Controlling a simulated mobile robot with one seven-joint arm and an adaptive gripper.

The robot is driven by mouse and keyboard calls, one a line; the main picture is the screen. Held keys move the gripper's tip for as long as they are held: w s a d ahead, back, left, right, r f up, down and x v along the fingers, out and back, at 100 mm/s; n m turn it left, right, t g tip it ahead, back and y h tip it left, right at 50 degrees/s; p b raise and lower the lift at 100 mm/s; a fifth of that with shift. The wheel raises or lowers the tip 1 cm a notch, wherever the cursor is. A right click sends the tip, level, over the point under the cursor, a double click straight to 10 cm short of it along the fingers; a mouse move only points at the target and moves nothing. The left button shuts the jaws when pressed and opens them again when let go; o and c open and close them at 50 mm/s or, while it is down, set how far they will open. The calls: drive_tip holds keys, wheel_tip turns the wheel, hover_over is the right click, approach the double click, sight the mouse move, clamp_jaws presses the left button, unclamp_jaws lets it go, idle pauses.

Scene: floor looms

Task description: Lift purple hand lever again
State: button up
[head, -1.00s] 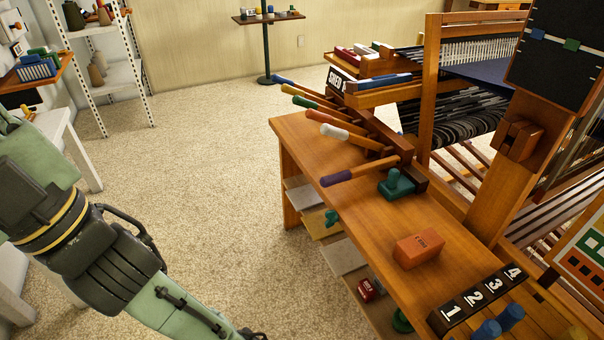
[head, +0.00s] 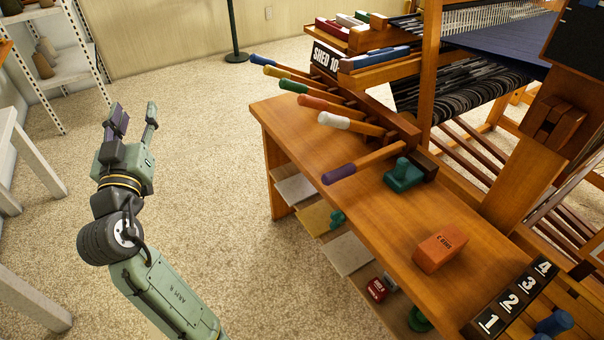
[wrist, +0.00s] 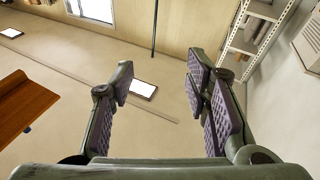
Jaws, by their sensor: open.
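The purple hand lever (head: 362,163) is the nearest in a row of coloured levers on the wooden bench (head: 400,235). Its purple grip points left and slightly down, over the bench top. My gripper (head: 134,112) is raised over the floor at the left, well apart from the lever. Its two fingers are spread and nothing is between them; in the wrist view the open fingers (wrist: 160,88) show purple pads. The lever is not in the wrist view.
White (head: 350,123), orange (head: 330,106), green, yellow and blue levers stand beyond the purple one. A green block (head: 403,175) sits close beside it, and an orange brick (head: 440,248) lies nearer. Open floor separates my arm from the bench. White shelving (head: 45,60) is at far left.

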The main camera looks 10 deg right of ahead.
drive_tip(key=w+d+f+m+g+h, duration=0.25)
drive_tip(key=d+f+h, duration=0.35)
drive_tip(key=d+f, duration=0.3)
drive_tip(key=m+g+h+b, duration=0.1)
drive_tip(key=m+g+h, duration=0.85)
drive_tip(key=g, duration=0.25)
approach(323, 180)
drive_tip(key=x, duration=0.3)
drive_tip(key=shift+h, duration=0.35)
drive_tip(key=p+x, duration=0.1)
drive_tip(key=x, duration=0.8)
drive_tip(key=shift+w+d+f+p, duration=0.1)
drive_tip(key=shift+d+p, duration=0.25)
drive_tip(key=shift+w+d, duration=0.25)
drive_tip(key=shift+d, duration=0.35)
drive_tip(key=shift+c, duration=0.4)
clamp_jaws()
